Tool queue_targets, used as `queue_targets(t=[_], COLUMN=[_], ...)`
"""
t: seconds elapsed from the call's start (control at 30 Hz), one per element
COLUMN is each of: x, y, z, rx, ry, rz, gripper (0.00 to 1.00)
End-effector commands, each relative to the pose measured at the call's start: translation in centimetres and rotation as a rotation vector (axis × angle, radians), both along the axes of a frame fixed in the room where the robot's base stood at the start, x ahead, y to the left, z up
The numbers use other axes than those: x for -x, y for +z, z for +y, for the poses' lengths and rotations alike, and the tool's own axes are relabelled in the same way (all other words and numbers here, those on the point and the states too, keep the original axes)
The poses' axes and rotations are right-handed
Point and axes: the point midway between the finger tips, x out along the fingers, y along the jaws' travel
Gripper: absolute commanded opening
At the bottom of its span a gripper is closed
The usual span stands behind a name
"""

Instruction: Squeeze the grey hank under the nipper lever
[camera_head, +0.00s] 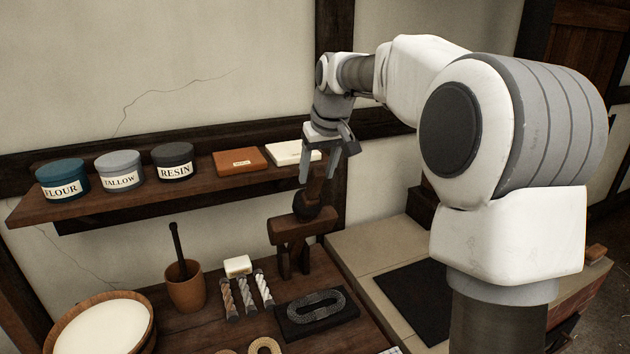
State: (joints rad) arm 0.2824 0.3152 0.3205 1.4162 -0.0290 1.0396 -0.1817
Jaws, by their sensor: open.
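The grey hank (316,304), a flat oval of rope, lies on a dark slab (345,313) on the wooden bench. Behind it stands a dark wooden stand (291,231), which looks like the nipper. A dark upright piece with a rounded base (308,206), perhaps its lever, rises from its top. My gripper (322,172) points down at the top of this piece, with its fingers apart. I cannot tell whether they touch it or stand around it. The hank is in front of the stand, not visibly beneath it.
Tins labelled flour (62,180), tallow (119,168) and resin (175,162) stand on a wall shelf (140,197) beside a brown box (239,161) and a white block (293,153). Rope samples (246,295), a mortar (186,290) and a basin (103,330) occupy the bench.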

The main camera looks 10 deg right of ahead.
Motion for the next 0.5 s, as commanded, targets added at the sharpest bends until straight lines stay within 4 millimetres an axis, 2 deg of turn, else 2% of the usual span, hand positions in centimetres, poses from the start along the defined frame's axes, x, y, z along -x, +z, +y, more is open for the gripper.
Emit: queue_targets(t=[0.03,0.2,0.5], x=[-0.3,-1.0,-1.2], y=[-0.8,-2.5,-3.0], z=[0.1,0.3,0.3], rx=[0.000,0.000,0.000], ry=[0.001,0.001,0.001], rz=[0.002,0.001,-0.002], gripper=[0.62,0.62,0.62])
